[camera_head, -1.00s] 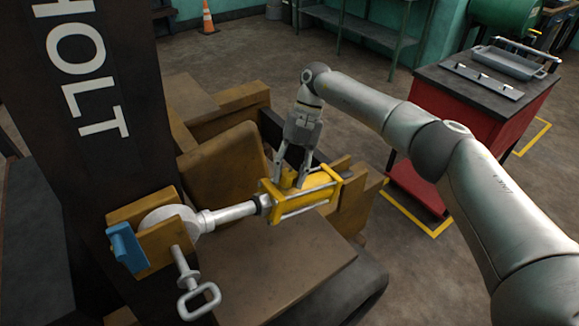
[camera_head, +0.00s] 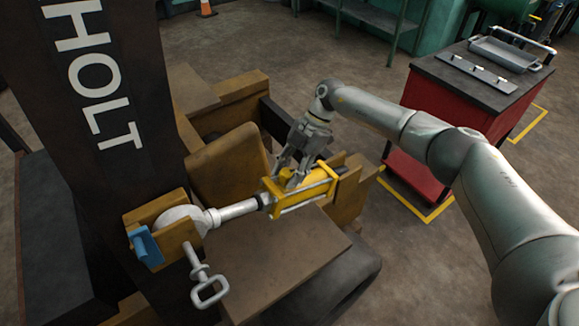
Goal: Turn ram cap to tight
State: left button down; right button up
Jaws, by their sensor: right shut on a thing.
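The yellow ram (camera_head: 320,190) lies across the forklift's front, with pale tie rods along it. Its silver rod (camera_head: 237,210) runs left to a round eye (camera_head: 182,219) in a brown bracket. My right gripper (camera_head: 285,183) comes down from above and is shut on the ram cap (camera_head: 268,199) at the rod end of the ram. Its fingers straddle the yellow part, and the gripper leans to the right. The fingers hide part of the cap, so the exact contact is hard to see. My left gripper is not in view.
A blue piece (camera_head: 145,245) sits at the bracket, and a pin with a loop handle (camera_head: 208,290) sticks out below. The dark mast (camera_head: 95,90) stands at left. A red cart (camera_head: 440,125) with a grey tray stands right. Open floor lies between.

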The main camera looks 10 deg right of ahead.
jog(key=shift+r, duration=0.1)
dwell(0.4)
jog(key=o, duration=1)
jog(key=v, duration=1.2)
jog(key=shift+s, duration=0.1)
